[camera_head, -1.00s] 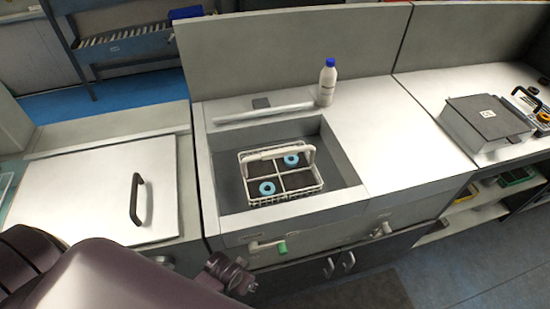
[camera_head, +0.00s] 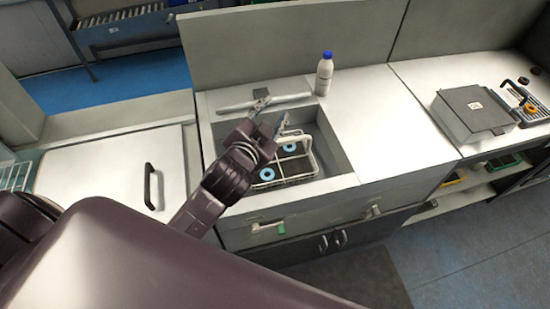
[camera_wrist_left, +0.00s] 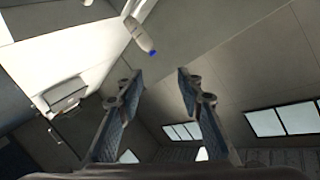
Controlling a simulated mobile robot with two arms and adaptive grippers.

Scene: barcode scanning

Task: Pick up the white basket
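The white basket (camera_head: 308,166) sits in the sink (camera_head: 342,160), with blue ring-shaped items in its compartments and a white handle across the top. My left gripper (camera_head: 271,112) is over the left part of the basket and hides part of it and its handle. In the left wrist view, the two fingers of the left gripper (camera_wrist_left: 158,78) are apart with nothing between them, so it is open. That view does not show the basket. I cannot tell from the head view whether a finger touches the handle. My right gripper is not in view.
A white bottle with a blue cap (camera_head: 325,74) stands behind the sink; it also shows in the left wrist view (camera_wrist_left: 138,36). A grey box (camera_head: 472,115) is on the right counter. A lid with a black handle (camera_head: 150,186) is left of the sink. The counter right of the sink is clear.

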